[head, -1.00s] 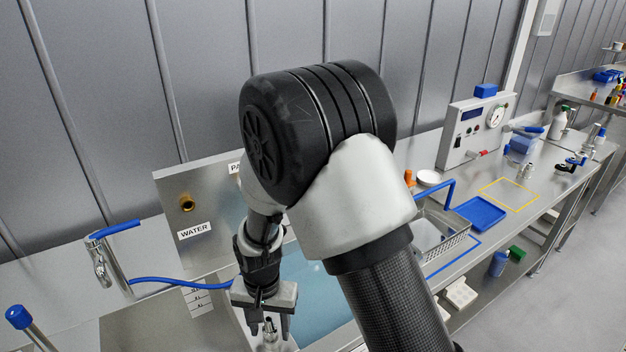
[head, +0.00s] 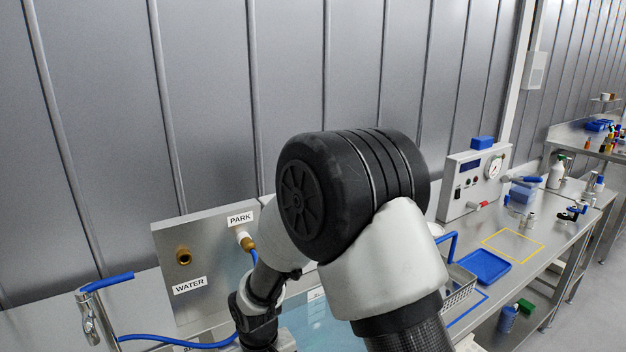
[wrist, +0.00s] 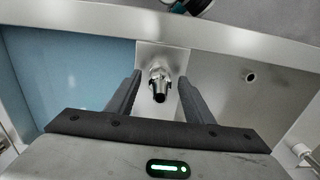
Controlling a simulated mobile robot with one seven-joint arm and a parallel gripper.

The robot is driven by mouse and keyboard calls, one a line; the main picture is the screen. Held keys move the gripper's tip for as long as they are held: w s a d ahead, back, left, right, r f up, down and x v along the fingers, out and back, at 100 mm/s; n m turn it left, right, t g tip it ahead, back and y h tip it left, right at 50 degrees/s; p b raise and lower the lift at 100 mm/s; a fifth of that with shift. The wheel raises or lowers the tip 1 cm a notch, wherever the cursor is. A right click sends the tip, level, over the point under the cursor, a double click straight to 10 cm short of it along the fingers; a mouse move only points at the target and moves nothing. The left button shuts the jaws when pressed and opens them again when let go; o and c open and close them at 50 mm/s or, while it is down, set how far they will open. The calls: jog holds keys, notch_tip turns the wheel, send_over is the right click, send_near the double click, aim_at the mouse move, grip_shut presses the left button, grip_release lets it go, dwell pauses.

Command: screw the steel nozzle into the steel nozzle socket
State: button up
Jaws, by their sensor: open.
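In the wrist view a short steel fitting (wrist: 159,84) with hexagonal flats and a dark open end stands on a square steel plate (wrist: 178,60). I cannot tell whether this is the steel nozzle sitting in its socket or only one of the two. My gripper (wrist: 159,88) is open, with one dark finger on each side of the fitting. A gap shows between each finger and the fitting, so the fingers look apart from it.
A panel (head: 218,240) labelled PARK and WATER stands behind my wrist, with a brass port (head: 183,256). A blue hose (head: 170,341) and a tap (head: 90,318) are at left. A wire basket (head: 458,286) and blue tray (head: 485,265) lie right. A bluish basin (wrist: 75,75) borders the plate.

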jog(key=c, duration=1.1)
grip_shut()
jog(key=m+b, duration=0.2)
jog(key=m, duration=0.2)
jog(key=shift+f, duration=0.2)
jog(key=m, duration=0.4)
jog(key=shift+r+m, duration=0.2)
jog(key=shift+m, duration=0.1)
jog(key=m, duration=0.3)
jog(key=shift+p, duration=0.3)
